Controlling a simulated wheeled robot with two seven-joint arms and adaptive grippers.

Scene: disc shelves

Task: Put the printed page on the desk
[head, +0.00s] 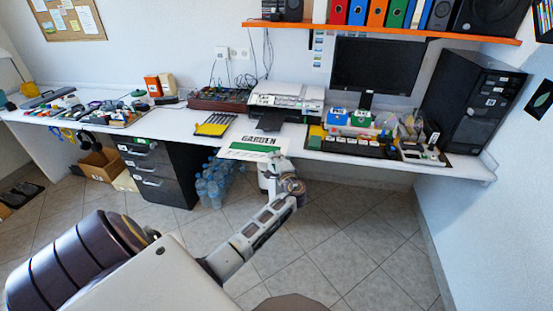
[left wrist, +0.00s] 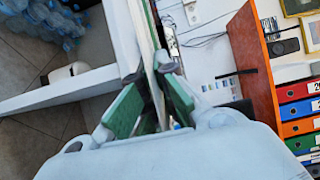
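The printed page (head: 248,145), white with the word GARDEN and green bands, shows in the head view at the front edge of the white desk (head: 180,124), below the printer. It looks roughly flat; I cannot tell whether it touches the desk. My left gripper (head: 272,160) is at the page's near edge. In the left wrist view its green-padded fingers (left wrist: 152,75) close on the page (left wrist: 147,40), which is seen nearly edge-on. The desk (left wrist: 75,85) also shows there. My right gripper is not in view.
The printer (head: 286,95) stands behind the page, its dark tray jutting forward. A yellow-black item (head: 214,125) lies left, and a keyboard (head: 352,146) and monitor (head: 376,66) stand right. Water bottles (head: 213,182) stand under the desk. Bare desk lies left of the yellow-black item.

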